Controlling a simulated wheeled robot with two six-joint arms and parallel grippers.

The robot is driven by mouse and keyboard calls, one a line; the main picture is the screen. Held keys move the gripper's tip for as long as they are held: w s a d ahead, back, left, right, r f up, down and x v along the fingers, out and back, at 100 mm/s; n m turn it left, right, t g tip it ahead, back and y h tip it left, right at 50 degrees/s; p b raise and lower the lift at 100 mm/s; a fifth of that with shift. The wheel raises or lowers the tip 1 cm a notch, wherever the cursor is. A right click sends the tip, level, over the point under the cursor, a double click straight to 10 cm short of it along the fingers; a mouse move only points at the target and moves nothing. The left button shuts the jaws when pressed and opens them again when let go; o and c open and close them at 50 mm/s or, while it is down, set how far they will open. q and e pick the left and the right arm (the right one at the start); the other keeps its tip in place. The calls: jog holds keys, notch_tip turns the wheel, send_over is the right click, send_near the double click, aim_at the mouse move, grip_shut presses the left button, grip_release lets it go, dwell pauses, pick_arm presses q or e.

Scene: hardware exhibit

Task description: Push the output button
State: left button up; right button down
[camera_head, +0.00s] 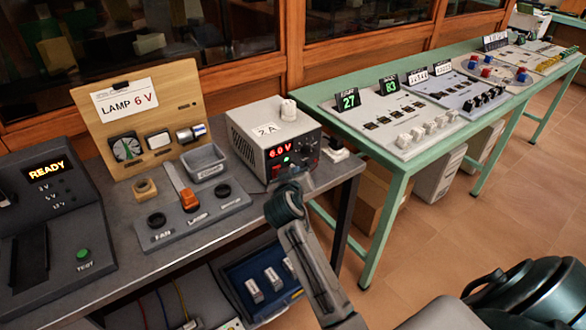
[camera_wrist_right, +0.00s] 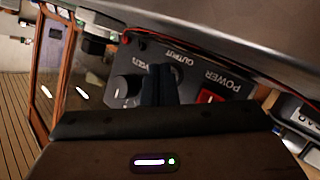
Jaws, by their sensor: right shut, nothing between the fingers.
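The grey power supply (camera_head: 262,135) stands at the right end of the dark bench, its red display reading 6.0 V. A small green light shows on its front panel. My right gripper (camera_head: 300,180) is shut and empty, with its tips close in front of that panel. In the right wrist view the dark fingers (camera_wrist_right: 160,82) lie below the OUTPUT label, between the volts knob (camera_wrist_right: 126,86) and the red power switch (camera_wrist_right: 210,97). The output button is hidden behind the fingers. I cannot tell whether they touch it. My left gripper is out of view.
A fan and lamp switch panel (camera_head: 192,215) and a grey bin (camera_head: 204,163) lie left of the supply. A dark tester (camera_head: 50,220) showing READY is further left. A green table (camera_head: 385,160) with control boards stands to the right across a gap.

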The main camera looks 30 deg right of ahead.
jog(key=shift+s, duration=0.55)
jog(key=shift+p, duration=0.3)
jog(key=shift+s, duration=0.3)
jog(key=shift+s+d+p, duration=0.15)
jog(key=shift+s+p, duration=0.3)
jog(key=shift+s, duration=0.9)
jog(key=shift+s+d+p, duration=0.1)
jog(key=shift+s+p, duration=0.3)
jog(key=shift+s, duration=0.95)
